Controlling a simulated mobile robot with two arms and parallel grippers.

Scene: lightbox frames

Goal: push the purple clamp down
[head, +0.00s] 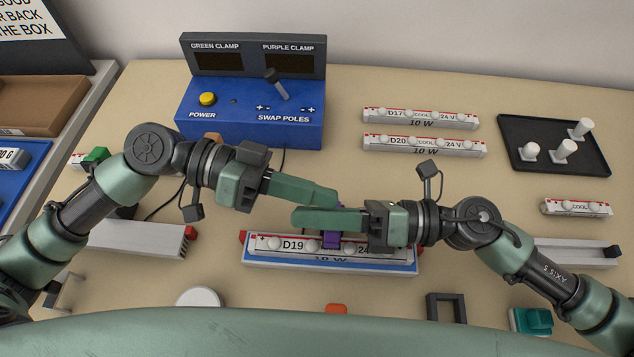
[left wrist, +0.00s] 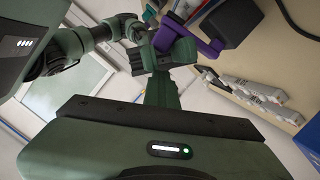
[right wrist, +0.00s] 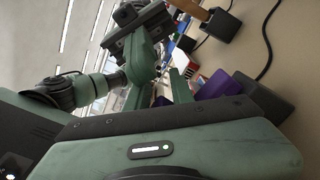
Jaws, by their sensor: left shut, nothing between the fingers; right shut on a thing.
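The purple clamp (head: 331,238) is at the middle of the D19 light strip (head: 290,246), which lies in a blue-edged holder (head: 330,266). My right gripper (head: 300,217) is shut on the clamp, and its fingers cover much of it. The clamp also shows in the left wrist view (left wrist: 192,38) and in the right wrist view (right wrist: 217,85). My left gripper (head: 330,198) is shut and empty, just behind and above the right fingers. The two grippers overlap in the head view, and whether they touch is hard to tell.
A blue control box (head: 250,120) with a yellow button and pole switch stands behind. Two more light strips (head: 420,119) and a black tray with white pegs (head: 510,135) lie at the back right. A green clamp (head: 96,155) is at the left.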

